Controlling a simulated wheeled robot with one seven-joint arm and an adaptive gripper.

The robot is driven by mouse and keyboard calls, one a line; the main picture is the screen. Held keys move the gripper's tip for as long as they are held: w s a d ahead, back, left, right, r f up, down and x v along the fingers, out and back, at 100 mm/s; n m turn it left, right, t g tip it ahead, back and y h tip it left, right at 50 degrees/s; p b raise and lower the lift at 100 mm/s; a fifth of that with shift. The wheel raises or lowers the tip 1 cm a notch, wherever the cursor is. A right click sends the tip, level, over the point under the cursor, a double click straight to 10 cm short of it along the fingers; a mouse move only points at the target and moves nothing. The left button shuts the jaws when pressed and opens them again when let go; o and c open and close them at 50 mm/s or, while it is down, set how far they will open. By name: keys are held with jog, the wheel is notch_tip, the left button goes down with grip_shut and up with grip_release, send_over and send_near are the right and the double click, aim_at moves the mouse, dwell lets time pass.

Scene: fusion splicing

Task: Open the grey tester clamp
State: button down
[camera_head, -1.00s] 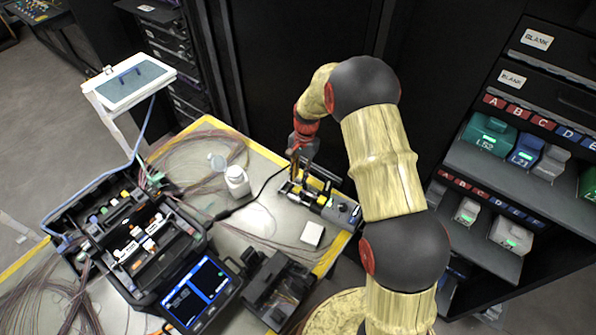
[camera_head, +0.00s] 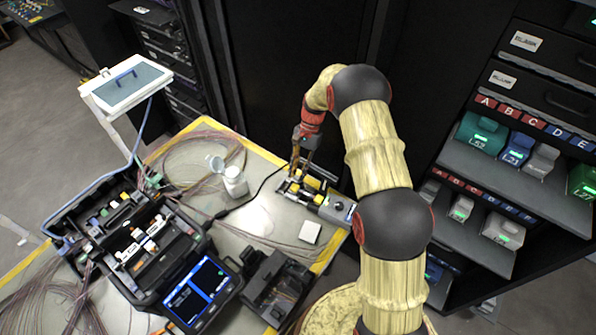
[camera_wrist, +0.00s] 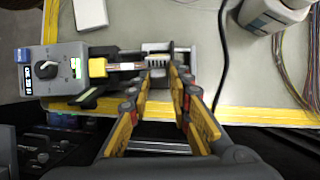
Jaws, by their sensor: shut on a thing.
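The grey tester (camera_head: 337,210) lies near the right edge of the table. In the wrist view its box (camera_wrist: 45,70) has a black knob and a small lit display, with a yellow block (camera_wrist: 97,67) beside it. The grey tester clamp (camera_wrist: 157,58) is at the end away from the knob. My gripper (camera_wrist: 160,76) has its two yellow fingers on either side of the clamp's light grey part and is shut on it. In the head view my gripper (camera_head: 296,172) points down at that end. The exact contact is partly hidden by the fingers.
A white bottle (camera_head: 235,182) with an open cap stands left of the tester. A black cable runs close by. A white block (camera_head: 310,232), a black holder (camera_head: 274,285) and the splicer (camera_head: 150,250) lie nearer. Shelves with coloured modules (camera_head: 482,133) stand at the right.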

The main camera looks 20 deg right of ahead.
jog(key=c, duration=1.7)
grip_release()
jog(key=shift+s+d+f, duration=0.1)
jog(key=shift+s+d, duration=0.1)
jog(key=shift+w+a, duration=0.1)
jog(key=shift+r, duration=0.55)
notch_tip(320, 180, up, 9)
jog(key=shift+c, duration=0.6)
